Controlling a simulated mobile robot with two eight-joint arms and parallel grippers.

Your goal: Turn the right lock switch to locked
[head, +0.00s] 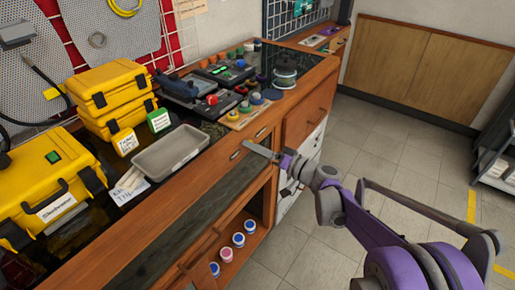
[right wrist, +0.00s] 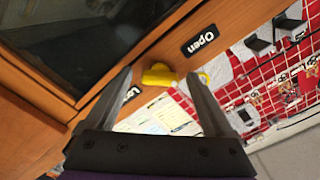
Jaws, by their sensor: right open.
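The yellow lock switch (right wrist: 160,76) sits on the wooden front in the right wrist view, between two black labels. One label (right wrist: 200,40) reads "Open"; the other (right wrist: 130,94) is partly covered by a finger and I cannot read it fully. My right gripper (right wrist: 161,75) is open, with one finger on each side of the switch. Gaps show between the switch and the fingers; I cannot tell its depth. In the head view my right gripper (head: 263,152) is at the bench front, and I cannot make out the switch there. My left gripper is not in view.
The wooden bench (head: 170,213) carries a grey tray (head: 170,150), yellow cases (head: 110,85) and a board with coloured knobs (head: 245,112). Several small jars (head: 238,239) stand on a shelf below. The tiled floor (head: 400,140) behind my right arm is clear.

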